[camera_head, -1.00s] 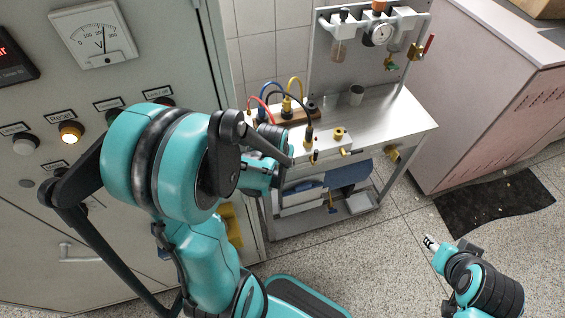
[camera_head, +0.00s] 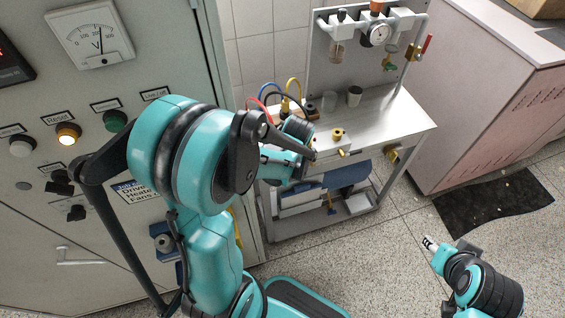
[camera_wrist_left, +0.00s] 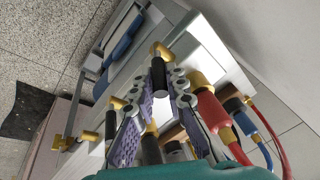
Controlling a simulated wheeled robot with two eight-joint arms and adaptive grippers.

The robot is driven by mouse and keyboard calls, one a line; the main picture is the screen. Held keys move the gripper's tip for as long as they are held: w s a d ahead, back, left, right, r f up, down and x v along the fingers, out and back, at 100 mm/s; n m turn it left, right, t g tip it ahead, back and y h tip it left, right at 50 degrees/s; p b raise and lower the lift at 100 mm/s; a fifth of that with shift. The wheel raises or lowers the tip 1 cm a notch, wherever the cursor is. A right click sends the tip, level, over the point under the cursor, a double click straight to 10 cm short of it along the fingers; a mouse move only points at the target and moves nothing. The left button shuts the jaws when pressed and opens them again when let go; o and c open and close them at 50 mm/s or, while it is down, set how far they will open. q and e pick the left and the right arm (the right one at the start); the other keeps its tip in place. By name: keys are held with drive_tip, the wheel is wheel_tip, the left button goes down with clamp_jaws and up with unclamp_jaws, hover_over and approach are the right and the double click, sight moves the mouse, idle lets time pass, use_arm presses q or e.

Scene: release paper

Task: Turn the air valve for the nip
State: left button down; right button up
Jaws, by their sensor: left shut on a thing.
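Several brass valves with black handles sit along the front of the metal bench; one brass valve (camera_head: 337,133) shows on the bench top in the head view. In the left wrist view, my left gripper (camera_wrist_left: 163,80) has its two purple-padded fingers on either side of a black valve handle (camera_wrist_left: 158,72) with a brass end, and is shut on it. Another black handle (camera_wrist_left: 110,122) stands outside the fingers, to the left. My right gripper (camera_head: 431,243) is over the floor at lower right, too small to judge. No valve label is readable.
Red (camera_wrist_left: 212,112) and blue hose fittings sit close to the right of my left fingers. A control cabinet (camera_head: 60,215) is at left. Open floor lies in front of the bench.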

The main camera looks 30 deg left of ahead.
use_arm(q)
drive_tip(key=shift+w+d+f+m+g+y+b, duration=0.25)
drive_tip(key=shift+w+d+g+y+b, duration=0.15)
drive_tip(key=shift+g+y+b, duration=0.3)
drive_tip(key=shift+w+d+f+m+g+y+b, duration=0.15)
drive_tip(key=shift+w+d+f+g+y+b, duration=0.15)
drive_tip(key=shift+w+g+y+b, duration=0.4)
drive_tip(key=shift+s, duration=0.3)
drive_tip(key=c, duration=1.5)
unclamp_jaws()
drive_tip(key=shift+c, duration=0.2)
drive_tip(key=shift+r, duration=0.15)
drive_tip(key=v, duration=1.1)
drive_tip(key=shift+w+d+r, duration=0.25)
drive_tip(key=shift+r, duration=0.1)
